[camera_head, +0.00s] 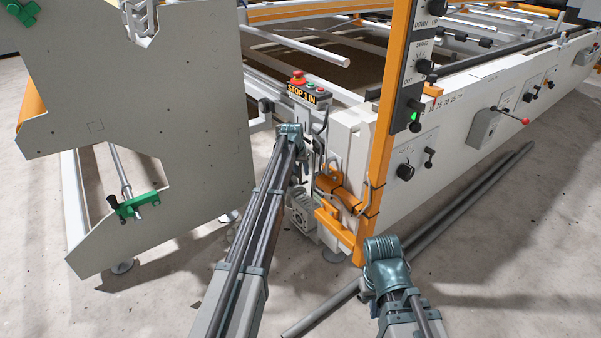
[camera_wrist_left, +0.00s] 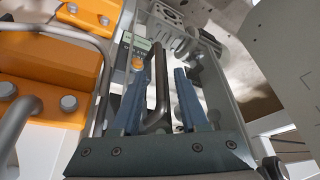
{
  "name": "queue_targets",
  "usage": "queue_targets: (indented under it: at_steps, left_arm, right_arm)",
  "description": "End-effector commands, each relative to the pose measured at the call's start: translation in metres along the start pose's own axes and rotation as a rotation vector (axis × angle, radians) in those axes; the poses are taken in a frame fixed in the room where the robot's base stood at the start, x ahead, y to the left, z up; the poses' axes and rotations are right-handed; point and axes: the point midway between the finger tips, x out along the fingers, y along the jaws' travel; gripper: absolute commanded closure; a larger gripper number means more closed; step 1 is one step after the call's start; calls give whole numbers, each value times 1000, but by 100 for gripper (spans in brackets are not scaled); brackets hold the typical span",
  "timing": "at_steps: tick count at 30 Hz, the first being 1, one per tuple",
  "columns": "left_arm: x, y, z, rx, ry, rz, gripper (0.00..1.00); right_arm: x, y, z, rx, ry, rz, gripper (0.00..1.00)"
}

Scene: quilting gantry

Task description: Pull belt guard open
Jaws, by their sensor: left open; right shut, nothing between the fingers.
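In the left wrist view, the belt guard (camera_wrist_left: 219,68) appears as a clear panel with a dark bar handle (camera_wrist_left: 157,84) on it. My left gripper (camera_wrist_left: 159,98) is open, its two blue-grey fingers apart, with the handle showing between them; I cannot tell whether either touches it. In the head view, my left gripper (camera_head: 298,160) is at the machine's end below the stop box, largely hidden by its own arm. My right gripper (camera_head: 366,289) is low in front of the orange post, empty, with its fingers mostly hidden by the wrist.
An orange post (camera_head: 384,150) and orange brackets (camera_head: 340,190) stand just right of my left gripper. A large grey side plate (camera_head: 150,120) stands to the left. A stop box (camera_head: 308,92) sits above. Grey pipes (camera_head: 470,195) lie on the floor at right.

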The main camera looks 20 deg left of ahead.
Motion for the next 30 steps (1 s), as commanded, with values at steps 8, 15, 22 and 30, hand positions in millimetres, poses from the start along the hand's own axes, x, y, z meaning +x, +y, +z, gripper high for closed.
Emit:
queue_targets:
  at_steps: [8,15,22,30]
  left_arm:
    - [0,0,0,0,0,0,92]
    - [0,0,0,0,0,0,100]
    - [0,0,0,0,0,0,100]
    - [0,0,0,0,0,0,100]
  right_arm:
    - [0,0,0,0,0,0,100]
    - [0,0,0,0,0,0,100]
    - [0,0,0,0,0,0,100]
    - [0,0,0,0,0,0,100]
